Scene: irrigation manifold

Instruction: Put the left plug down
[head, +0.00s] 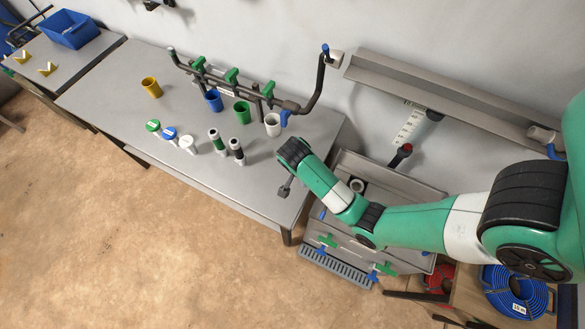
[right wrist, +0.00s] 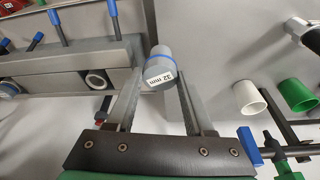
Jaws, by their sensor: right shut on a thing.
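A grey plug (right wrist: 158,62) with a blue band and a "32 mm" label sits between the fingertips in the right wrist view. My right gripper (right wrist: 158,82) is shut on it. In the head view my right gripper (head: 286,188) is over the right end of the grey table, in front of the manifold. Whether the plug touches the table cannot be told. The manifold (head: 232,84) is a dark pipe with green valves and a bent riser at its right end. My left gripper is not in view.
Yellow (head: 150,87), blue (head: 213,101), green (head: 242,112) and white (head: 272,124) cups stand on the table (head: 110,90). A grey unit with a tray (head: 335,266) is right of the table.

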